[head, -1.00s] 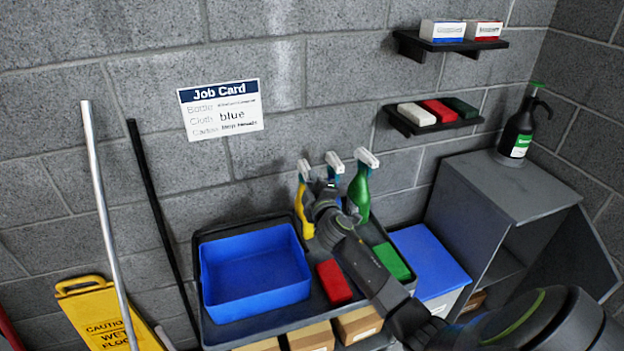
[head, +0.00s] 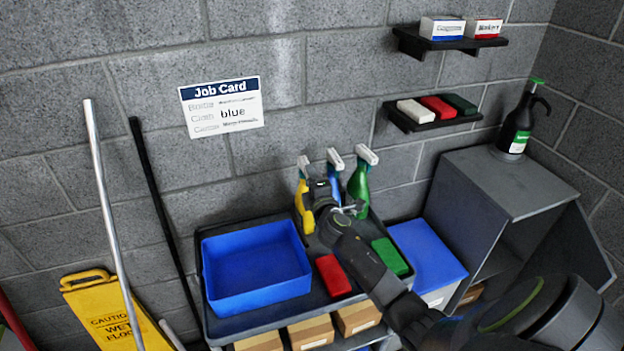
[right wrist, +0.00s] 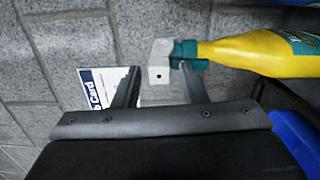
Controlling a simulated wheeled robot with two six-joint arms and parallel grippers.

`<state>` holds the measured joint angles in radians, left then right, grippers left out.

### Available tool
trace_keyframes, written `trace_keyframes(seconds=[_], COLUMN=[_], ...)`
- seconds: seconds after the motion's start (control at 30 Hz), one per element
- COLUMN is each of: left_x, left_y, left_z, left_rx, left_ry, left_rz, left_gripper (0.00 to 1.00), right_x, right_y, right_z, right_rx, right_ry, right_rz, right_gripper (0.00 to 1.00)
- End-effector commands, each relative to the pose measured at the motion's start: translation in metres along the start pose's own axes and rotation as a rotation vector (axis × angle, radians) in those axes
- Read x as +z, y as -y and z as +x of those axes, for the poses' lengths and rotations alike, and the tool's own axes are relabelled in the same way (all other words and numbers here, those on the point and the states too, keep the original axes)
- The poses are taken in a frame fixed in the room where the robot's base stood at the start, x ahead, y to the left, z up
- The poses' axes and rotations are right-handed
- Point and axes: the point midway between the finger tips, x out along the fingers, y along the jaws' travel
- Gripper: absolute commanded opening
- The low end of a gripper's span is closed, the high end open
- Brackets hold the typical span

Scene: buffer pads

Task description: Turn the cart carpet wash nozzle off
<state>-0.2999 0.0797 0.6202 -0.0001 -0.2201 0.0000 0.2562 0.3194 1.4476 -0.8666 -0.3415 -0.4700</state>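Three spray bottles with white nozzle heads stand at the back of the grey cart (head: 228,328): a yellow one (head: 299,198), a blue one (head: 335,182) and a green one (head: 359,183). Their labels are too small to read, so I cannot tell which is carpet wash. My right gripper (head: 322,190) is in front of the bottles and partly hides the yellow and blue ones. In the right wrist view the gripper (right wrist: 160,67) is open. The yellow bottle's white nozzle head (right wrist: 161,74) shows between the fingertips; contact is unclear. My left gripper is out of view.
The cart holds a blue tray (head: 211,280), a red block (head: 333,276) and a green block (head: 390,256). A job card (head: 222,107) reading "blue" hangs on the wall. A yellow wet-floor sign (head: 105,315) and poles stand left. A grey cabinet (head: 508,185) stands right.

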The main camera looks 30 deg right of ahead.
Motion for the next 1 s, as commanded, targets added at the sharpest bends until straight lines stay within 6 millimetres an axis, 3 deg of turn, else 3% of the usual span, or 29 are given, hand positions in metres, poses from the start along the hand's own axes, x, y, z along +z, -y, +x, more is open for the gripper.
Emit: trace_keyframes(seconds=[0.3,1.0], left_x=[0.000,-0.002], left_y=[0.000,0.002], left_z=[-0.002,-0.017], left_rx=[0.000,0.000], left_ry=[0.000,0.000], left_rz=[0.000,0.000], left_gripper=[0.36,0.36], right_x=[0.000,0.000], right_y=[-0.001,-0.001], right_z=[-0.003,-0.068], right_rx=[0.000,0.000], right_ry=[0.000,0.000], right_rz=[0.002,0.002], right_gripper=[0.38,0.38])
